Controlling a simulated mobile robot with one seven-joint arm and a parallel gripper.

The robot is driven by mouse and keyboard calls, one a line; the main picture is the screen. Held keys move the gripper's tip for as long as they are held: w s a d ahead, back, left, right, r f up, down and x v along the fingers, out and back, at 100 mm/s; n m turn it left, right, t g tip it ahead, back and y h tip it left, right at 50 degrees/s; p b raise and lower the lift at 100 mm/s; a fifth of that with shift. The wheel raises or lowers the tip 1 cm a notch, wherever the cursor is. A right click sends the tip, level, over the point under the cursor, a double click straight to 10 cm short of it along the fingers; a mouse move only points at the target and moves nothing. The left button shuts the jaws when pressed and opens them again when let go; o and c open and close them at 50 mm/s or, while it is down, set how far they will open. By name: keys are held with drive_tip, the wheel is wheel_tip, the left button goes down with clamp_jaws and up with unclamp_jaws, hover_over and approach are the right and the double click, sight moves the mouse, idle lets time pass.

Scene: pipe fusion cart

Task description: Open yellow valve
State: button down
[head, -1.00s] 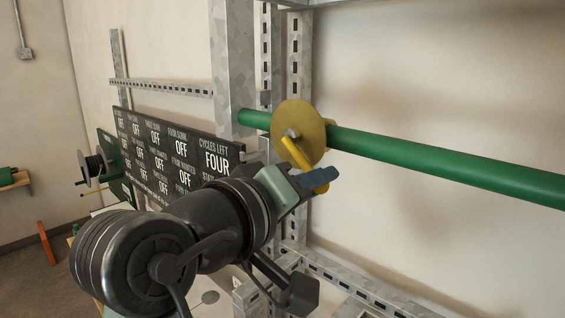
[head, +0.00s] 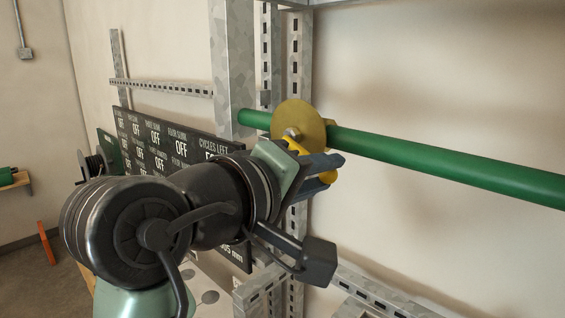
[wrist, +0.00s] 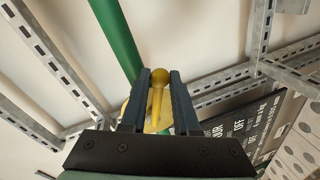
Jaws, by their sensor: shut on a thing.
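The yellow valve has a round yellow disc (head: 299,122) on a green pipe in the head view. Its yellow lever (head: 296,146) runs down and to the right from the hub, partly hidden behind my gripper. My gripper (head: 334,170) is at the lever, with its two dark blue fingers on either side of it. In the wrist view the lever (wrist: 155,105) lies between the two fingers of my gripper (wrist: 160,78), with its round end near the fingertips. The gripper is shut on the lever.
The green pipe (head: 450,172) runs across to the right in front of a bare wall. A galvanized upright post (head: 232,70) stands left of the valve. A dark status board (head: 150,140) is behind my arm. Slotted rails (head: 375,290) lie below.

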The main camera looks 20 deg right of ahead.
drive_tip(key=shift+s+r+n+g, duration=0.15)
drive_tip(key=shift+r+n+g, duration=0.15)
drive_tip(key=shift+r+n, duration=0.4)
drive_tip(key=shift+f, duration=0.1)
drive_tip(key=shift+s+r+n+h, duration=0.1)
drive_tip(key=shift+r+n+h, duration=0.2)
drive_tip(key=shift+r+n, duration=0.55)
drive_tip(key=shift+f, duration=0.2)
drive_tip(key=shift+r+n+g, duration=0.3)
drive_tip(key=shift+n, duration=0.25)
unclamp_jaws()
drive_tip(key=f+v, duration=0.2)
drive_tip(key=v, duration=1.1)
drive_tip(key=shift+s+a+f, duration=0.3)
drive_tip(key=shift+a, duration=0.25)
